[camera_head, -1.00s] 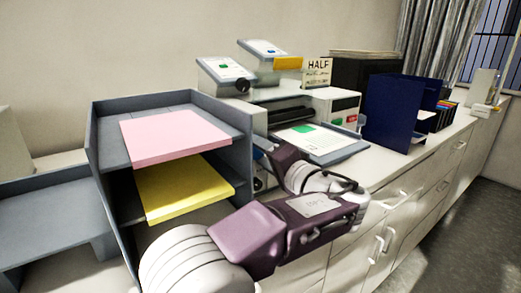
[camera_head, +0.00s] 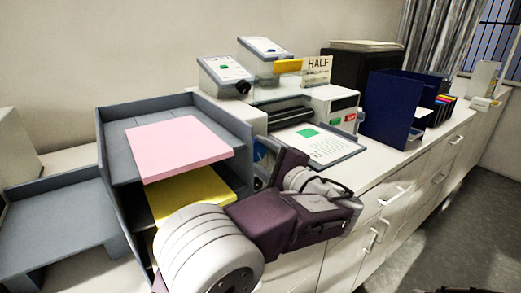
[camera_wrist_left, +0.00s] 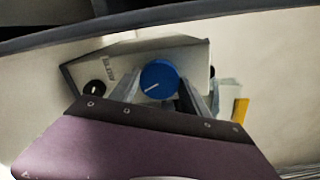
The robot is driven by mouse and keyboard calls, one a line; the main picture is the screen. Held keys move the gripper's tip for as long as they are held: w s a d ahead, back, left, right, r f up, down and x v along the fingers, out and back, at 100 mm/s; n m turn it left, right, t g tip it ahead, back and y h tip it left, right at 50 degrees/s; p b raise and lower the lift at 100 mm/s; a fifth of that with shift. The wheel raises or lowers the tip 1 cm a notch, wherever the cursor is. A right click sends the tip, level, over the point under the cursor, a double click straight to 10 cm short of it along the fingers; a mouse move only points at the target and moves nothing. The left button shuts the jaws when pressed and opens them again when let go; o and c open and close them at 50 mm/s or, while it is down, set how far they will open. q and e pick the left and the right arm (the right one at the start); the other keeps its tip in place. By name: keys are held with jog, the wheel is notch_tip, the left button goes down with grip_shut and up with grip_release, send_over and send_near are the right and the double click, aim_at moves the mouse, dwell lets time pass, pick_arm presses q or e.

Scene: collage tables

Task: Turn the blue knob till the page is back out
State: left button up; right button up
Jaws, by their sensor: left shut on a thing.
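The blue knob (camera_wrist_left: 159,78) shows in the left wrist view on the pale side of the machine, with a white pointer line toward its lower left. My left gripper (camera_wrist_left: 158,92) has one finger on each side of the knob and is shut on it. In the head view my left gripper (camera_head: 266,165) is at the machine's left side, and my arm and the paper shelf hide most of the knob. The page (camera_head: 318,146), white with a green square and text lines, lies on the grey tray in front of the white machine (camera_head: 329,102).
A grey shelf (camera_head: 118,165) with pink (camera_head: 178,148) and yellow paper stands close left of my arm. A dark blue file holder (camera_head: 388,108) stands right of the machine. A small dark knob (camera_wrist_left: 94,88) sits left of the blue one. Counter is bare in front of the tray.

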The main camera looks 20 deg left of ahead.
pick_arm(q)
jog(key=shift+m, duration=0.4)
jog(key=o, duration=1.4)
jog(key=v, duration=0.9)
